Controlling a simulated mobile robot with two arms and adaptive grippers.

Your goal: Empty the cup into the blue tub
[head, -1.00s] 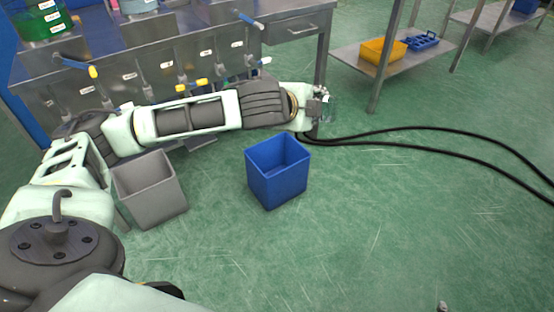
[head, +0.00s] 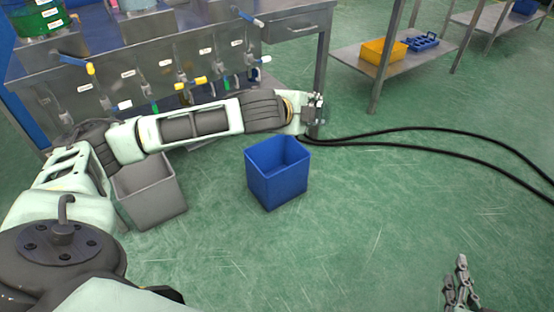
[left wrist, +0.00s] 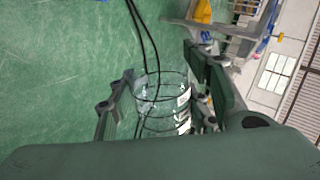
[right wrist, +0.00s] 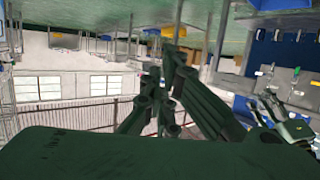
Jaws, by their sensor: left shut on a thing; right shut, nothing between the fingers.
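The blue tub (head: 277,185) stands upright on the green floor near the middle of the head view; the part of its inside that I can see looks empty. My left arm reaches in from the left, and its gripper (head: 315,110) is beyond and to the right of the tub. In the left wrist view this gripper (left wrist: 160,92) is shut on the clear cup (left wrist: 163,108). I cannot tell what is in the cup, and it does not show clearly in the head view. My right gripper (head: 460,285) is at the lower right of the head view, shut and empty.
A grey bin (head: 150,193) stands left of the blue tub, under my left arm. A metal bench with labelled valves (head: 130,75) is behind. Black hoses (head: 430,133) cross the floor at right. A shelf holds a yellow bin (head: 383,50). The right floor is largely clear.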

